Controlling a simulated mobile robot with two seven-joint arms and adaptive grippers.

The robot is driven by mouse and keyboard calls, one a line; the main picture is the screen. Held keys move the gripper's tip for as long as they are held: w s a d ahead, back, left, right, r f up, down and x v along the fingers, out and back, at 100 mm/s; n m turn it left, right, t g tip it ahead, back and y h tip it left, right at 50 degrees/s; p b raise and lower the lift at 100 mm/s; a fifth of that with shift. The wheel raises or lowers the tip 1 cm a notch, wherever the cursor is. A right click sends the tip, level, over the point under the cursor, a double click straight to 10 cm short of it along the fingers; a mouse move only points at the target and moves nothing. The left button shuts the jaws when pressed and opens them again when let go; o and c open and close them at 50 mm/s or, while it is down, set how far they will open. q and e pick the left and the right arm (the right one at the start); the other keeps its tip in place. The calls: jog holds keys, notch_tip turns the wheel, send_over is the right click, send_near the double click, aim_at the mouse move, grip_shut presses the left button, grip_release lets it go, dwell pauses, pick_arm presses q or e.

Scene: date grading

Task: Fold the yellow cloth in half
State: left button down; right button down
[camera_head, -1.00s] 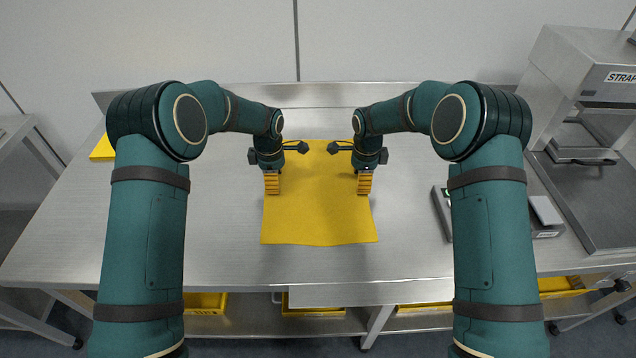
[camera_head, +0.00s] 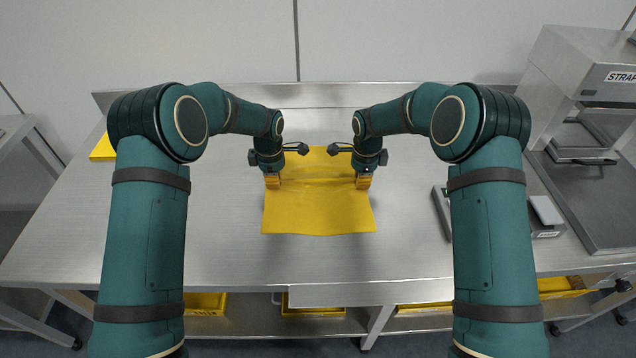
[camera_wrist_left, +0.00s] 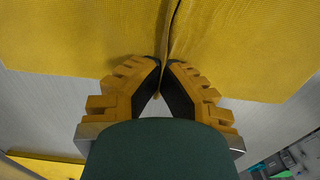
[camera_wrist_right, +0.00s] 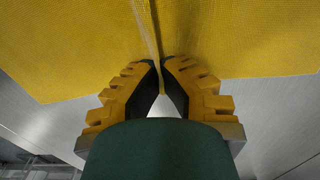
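The yellow cloth (camera_head: 320,210) lies on the steel table, with a raised ridge running across it between my grippers. My left gripper (camera_head: 272,183) is at the cloth's left edge, and my right gripper (camera_head: 363,184) is at its right edge, level with it. In the left wrist view the fingertips (camera_wrist_left: 163,64) are close together on a pinched crease of the cloth (camera_wrist_left: 80,35). In the right wrist view the fingertips (camera_wrist_right: 162,63) pinch the same ridge of cloth (camera_wrist_right: 240,40). The part of the cloth behind the ridge is partly hidden by my arms.
A yellow item (camera_head: 102,150) is at the table's far left. A small device (camera_head: 545,212) and a machine marked STRAP (camera_head: 570,75) stand at the right. Yellow crates (camera_head: 312,308) sit below.

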pick_arm(q)
jog(key=shift+s, duration=0.1)
